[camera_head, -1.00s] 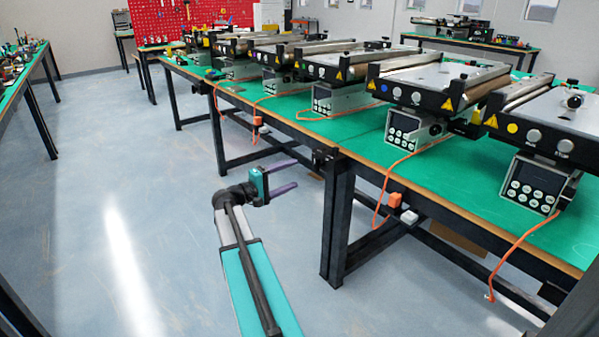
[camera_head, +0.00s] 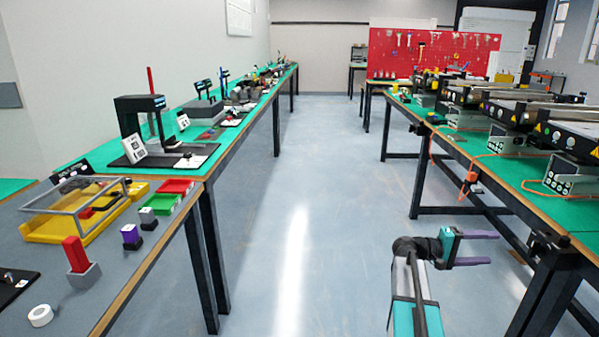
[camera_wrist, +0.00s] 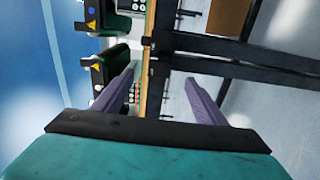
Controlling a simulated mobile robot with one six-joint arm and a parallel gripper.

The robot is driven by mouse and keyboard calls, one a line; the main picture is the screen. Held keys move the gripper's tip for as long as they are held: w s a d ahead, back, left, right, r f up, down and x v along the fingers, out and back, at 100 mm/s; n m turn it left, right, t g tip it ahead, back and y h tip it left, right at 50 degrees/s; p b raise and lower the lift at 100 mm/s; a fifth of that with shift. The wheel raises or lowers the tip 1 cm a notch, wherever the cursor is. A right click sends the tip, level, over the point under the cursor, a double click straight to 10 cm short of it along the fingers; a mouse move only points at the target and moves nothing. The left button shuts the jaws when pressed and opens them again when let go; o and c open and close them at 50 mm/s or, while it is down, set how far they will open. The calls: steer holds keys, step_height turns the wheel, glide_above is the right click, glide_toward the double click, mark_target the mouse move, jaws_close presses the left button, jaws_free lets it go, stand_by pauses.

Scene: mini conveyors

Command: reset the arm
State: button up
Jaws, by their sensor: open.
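My arm reaches out low over the aisle floor in the head view, with my gripper (camera_head: 489,248) at its end pointing right, toward the right-hand bench. Its two purple fingers are apart and nothing is between them. In the wrist view my gripper (camera_wrist: 160,95) also shows open, with the fingers spread on both sides. Beyond them are the bench edge, the dark bench frame and parts of mini conveyors (camera_wrist: 110,70). The fingers touch nothing that I can make out.
The right bench (camera_head: 520,187) carries a row of mini conveyors (camera_head: 575,140). The left bench (camera_head: 195,188) holds a yellow tray (camera_head: 40,230), small coloured bins (camera_head: 162,204) and devices. The aisle floor (camera_head: 325,190) between them is clear. A red tool board (camera_head: 430,50) stands at the back.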

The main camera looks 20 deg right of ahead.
steer(key=w+a+f+n+t+p, duration=0.35)
steer(key=w+a+f+p, duration=0.25)
steer(key=a, duration=0.4)
steer(key=s+a+f+n+y+p, duration=0.1)
steer(key=s+a+f+y+p, duration=0.15)
steer(key=a+f, duration=0.45)
steer(key=s+a+f+n+y+p, duration=0.1)
steer(key=s+a+f+y+p, duration=0.15)
steer(key=a+f, duration=0.55)
steer(key=s+a+f+g+y+p, duration=0.1)
steer(key=s+a+f+y, duration=0.3)
steer(key=s+a, duration=0.4)
steer(key=s+a+f+m+g+y+p, duration=0.1)
steer(key=s+a+f+y+p, duration=0.2)
steer(key=s+a, duration=0.5)
steer(key=s+a+f+g+y+p, duration=0.1)
steer(key=s+a+f+y, duration=0.4)
steer(key=a, duration=1.1)
steer(key=s+f+p, duration=0.1)
steer(key=s+f, duration=0.1)
steer(key=s, duration=0.2)
steer(key=shift+f+m, duration=0.25)
steer(key=shift+m, duration=0.1)
